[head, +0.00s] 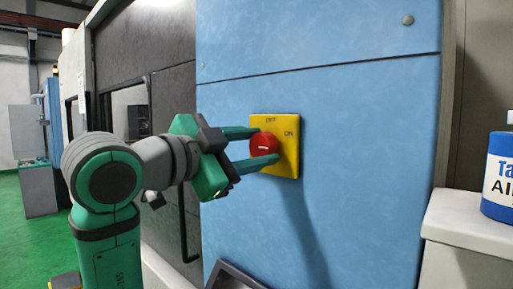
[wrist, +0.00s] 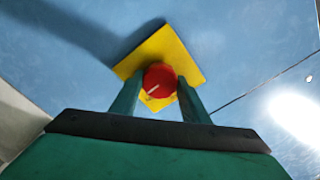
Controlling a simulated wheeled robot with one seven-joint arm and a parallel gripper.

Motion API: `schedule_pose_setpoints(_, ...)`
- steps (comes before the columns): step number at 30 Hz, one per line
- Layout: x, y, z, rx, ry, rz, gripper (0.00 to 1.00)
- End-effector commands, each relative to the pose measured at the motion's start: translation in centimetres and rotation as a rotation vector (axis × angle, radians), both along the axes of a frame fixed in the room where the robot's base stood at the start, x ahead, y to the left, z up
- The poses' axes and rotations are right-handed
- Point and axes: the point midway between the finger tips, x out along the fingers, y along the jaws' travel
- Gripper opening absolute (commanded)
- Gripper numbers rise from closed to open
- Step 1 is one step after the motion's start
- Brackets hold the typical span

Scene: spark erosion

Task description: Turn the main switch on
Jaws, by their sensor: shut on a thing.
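The main switch is a round red knob (head: 264,148) on a square yellow plate (head: 289,165) fixed to a blue cabinet panel. The plate reads OFF at the top and ON at the upper right. A short white mark on the knob's face lies roughly level in the head view. My gripper (head: 272,145) reaches in from the left and is shut on the knob, one finger above it and one below. In the wrist view the red knob (wrist: 159,79) sits between the two fingers, with the yellow plate (wrist: 180,47) behind it and the white mark slanting.
The blue panel (head: 355,150) is flat and clear around the plate. A dark framed thing (head: 235,277) juts out below. A blue-and-white bottle (head: 499,175) stands on a pale ledge (head: 465,222) at the right. Green floor (head: 35,240) is free at the left.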

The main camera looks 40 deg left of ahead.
Motion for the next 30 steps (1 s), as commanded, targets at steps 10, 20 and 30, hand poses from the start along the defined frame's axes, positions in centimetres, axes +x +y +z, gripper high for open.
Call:
schedule_pose_setpoints(10, -0.1, 0.0, 0.0, 0.007, -0.001, 0.0, 0.19)
schedule_pose_setpoints(20, 0.0, 0.0, 0.0, 0.006, 0.0, 0.0, 0.6)
schedule_pose_setpoints(30, -2.5, 0.2, 0.1, 0.006, -0.003, 0.002, 0.6)
